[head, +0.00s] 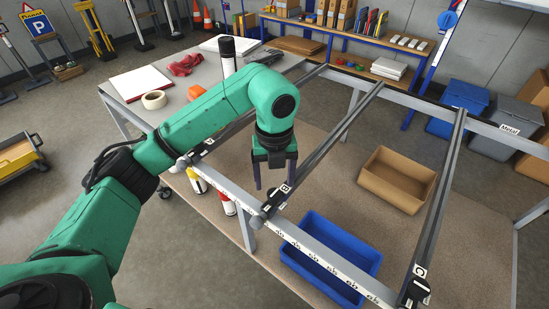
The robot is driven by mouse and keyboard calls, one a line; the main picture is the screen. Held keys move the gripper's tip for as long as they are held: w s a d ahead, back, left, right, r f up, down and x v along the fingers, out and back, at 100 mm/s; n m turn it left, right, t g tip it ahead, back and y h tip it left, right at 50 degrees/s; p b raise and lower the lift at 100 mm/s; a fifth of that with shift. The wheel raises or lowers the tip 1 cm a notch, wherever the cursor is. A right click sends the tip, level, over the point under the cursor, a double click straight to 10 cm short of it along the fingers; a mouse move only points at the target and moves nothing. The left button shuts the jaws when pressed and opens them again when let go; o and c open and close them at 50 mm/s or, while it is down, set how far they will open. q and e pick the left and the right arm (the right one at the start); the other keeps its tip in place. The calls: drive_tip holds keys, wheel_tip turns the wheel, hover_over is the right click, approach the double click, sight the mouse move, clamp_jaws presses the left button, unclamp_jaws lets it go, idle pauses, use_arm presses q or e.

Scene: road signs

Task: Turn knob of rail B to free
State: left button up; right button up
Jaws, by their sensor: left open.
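A grey frame has several rails running back from its front beam (325,254). The middle rail (335,131) ends at the front beam beside a small white label (285,189) whose letter is too small to read surely; by its place before C, it fits rail B. A black knob (270,208) sits on the beam at this rail's front end. Its exact turn position cannot be told. My left gripper (274,186) points down with its fingers apart and empty, just above and behind this knob. I cannot tell whether it touches. My right gripper is not in view.
Rail C (440,200) has its own black knob (415,291) at the lower right. A blue bin (331,259) and a cardboard box (397,180) stand inside the frame, below the rails. A worktable (130,85) with tape and red gloves stands behind my arm.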

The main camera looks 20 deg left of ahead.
sight(274, 193)
use_arm(q)
wheel_tip(274, 193, up, 11)
drive_tip(key=shift+f+p, duration=0.15)
drive_tip(key=shift+p, duration=0.3)
